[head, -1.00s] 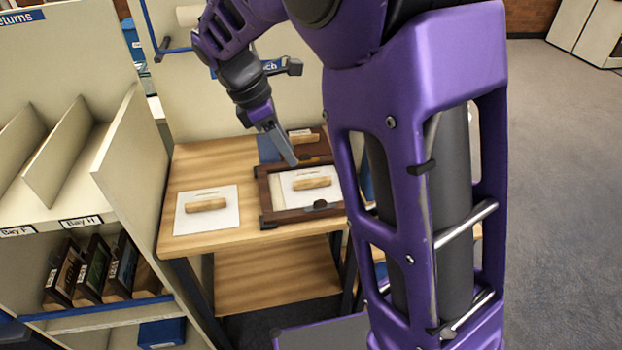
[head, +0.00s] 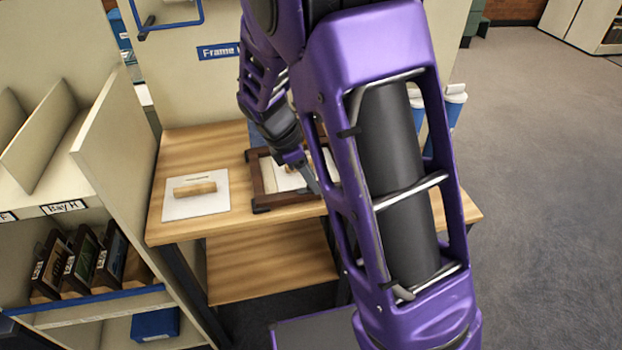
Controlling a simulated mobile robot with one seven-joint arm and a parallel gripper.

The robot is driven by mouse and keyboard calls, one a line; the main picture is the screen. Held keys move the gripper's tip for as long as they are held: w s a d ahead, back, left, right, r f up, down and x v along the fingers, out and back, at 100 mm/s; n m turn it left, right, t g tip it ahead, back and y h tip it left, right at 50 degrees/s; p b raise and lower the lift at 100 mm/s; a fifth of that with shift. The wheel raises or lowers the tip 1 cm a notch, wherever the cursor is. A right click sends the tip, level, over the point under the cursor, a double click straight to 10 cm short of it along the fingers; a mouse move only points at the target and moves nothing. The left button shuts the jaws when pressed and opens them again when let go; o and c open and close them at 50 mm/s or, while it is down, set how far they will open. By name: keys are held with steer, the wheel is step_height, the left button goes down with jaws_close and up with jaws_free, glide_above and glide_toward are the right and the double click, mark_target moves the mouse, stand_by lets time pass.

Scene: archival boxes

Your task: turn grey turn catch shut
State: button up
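A dark brown wooden frame (head: 260,188) with dark corners lies on the wooden table. A white panel (head: 284,178) with a wooden block handle sits inside it. My gripper (head: 312,183) points down at the frame's right part, close to its near edge. I cannot tell whether it touches the frame, or whether its fingers are open or shut. I cannot make out the grey turn catch; the frame's right side and near right edge are behind my gripper and arm.
A white panel (head: 195,195) with a wooden handle lies on the table's left. A shelf unit (head: 95,160) stands close on the left, with several framed items on its lower shelf. A back panel with a blue sign (head: 215,52) rises behind the table. Open floor (head: 540,200) lies right.

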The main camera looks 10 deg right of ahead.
jaws_close()
stand_by(0.3)
steer(key=shift+m+p, duration=0.3)
steer(key=shift+p, duration=0.1)
steer(key=m+p, duration=0.1)
steer(key=m+g+p, duration=0.1)
steer(key=shift+w+r+m, duration=0.15)
steer(key=shift+m, duration=0.25)
steer(key=m+g+p, duration=0.1)
steer(key=m, duration=0.1)
steer(key=m+g+y+p, duration=0.1)
steer(key=m+p, duration=0.1)
steer(key=m, duration=0.1)
steer(key=shift+w+d+m, duration=0.1)
steer(key=shift+m, duration=0.2)
steer(key=m+p, duration=0.1)
steer(key=m, duration=0.1)
steer(key=m+g+y+p, duration=0.1)
steer(key=m, duration=0.1)
steer(key=shift+w+d+y, duration=0.1)
steer(key=shift+d+y, duration=0.05)
steer(key=shift+y, duration=0.15)
steer(key=m, duration=0.2)
steer(key=m+y, duration=0.1)
steer(key=m, duration=0.1)
steer(key=shift+m+y+p, duration=0.3)
steer(key=shift+p, duration=0.05)
steer(key=shift+f+m, duration=0.2)
steer(key=shift+m, duration=0.1)
